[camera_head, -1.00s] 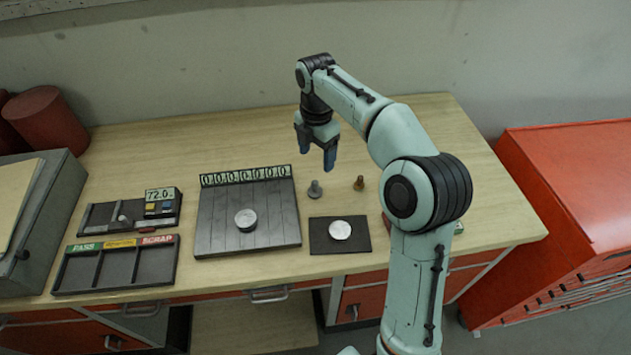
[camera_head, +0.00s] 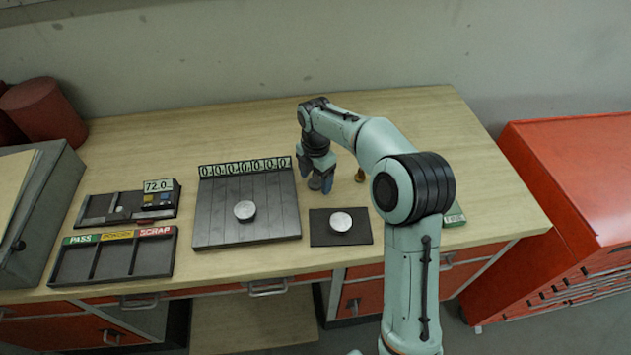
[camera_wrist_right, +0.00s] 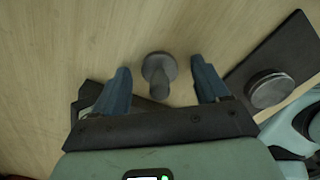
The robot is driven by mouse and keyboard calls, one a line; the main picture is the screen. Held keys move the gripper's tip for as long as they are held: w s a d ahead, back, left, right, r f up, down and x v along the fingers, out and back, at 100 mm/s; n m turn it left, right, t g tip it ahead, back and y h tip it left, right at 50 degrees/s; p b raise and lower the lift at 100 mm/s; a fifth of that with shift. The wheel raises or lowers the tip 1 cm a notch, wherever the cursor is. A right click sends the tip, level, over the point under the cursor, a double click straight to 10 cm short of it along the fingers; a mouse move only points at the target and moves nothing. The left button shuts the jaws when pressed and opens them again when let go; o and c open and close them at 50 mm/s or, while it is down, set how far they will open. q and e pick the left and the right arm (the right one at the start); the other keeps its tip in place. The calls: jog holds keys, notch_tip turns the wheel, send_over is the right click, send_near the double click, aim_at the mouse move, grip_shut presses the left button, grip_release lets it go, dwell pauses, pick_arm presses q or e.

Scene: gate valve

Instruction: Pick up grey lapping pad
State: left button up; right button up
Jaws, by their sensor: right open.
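The grey lapping pad (camera_head: 316,183), a round foot with a stem, stands on the bench between the grooved plate and the black mat. My right gripper (camera_head: 320,185) is low over it, pointing down, and partly hides it in the head view. In the right wrist view, the pad (camera_wrist_right: 158,68) shows between the two blue fingers, with gaps on both sides. The right gripper is open and empty. My left gripper is not in view.
A brass-coloured piece (camera_head: 360,175) stands close to the right of the gripper. A black mat (camera_head: 320,239) with a metal disc (camera_head: 341,221) lies in front. The grooved plate (camera_head: 215,225) with another disc (camera_head: 245,210) is at left. The bench behind is clear.

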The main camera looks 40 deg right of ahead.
jog(key=c, duration=1.2)
jog(key=shift+c, duration=0.2)
jog(key=shift+r, duration=0.15)
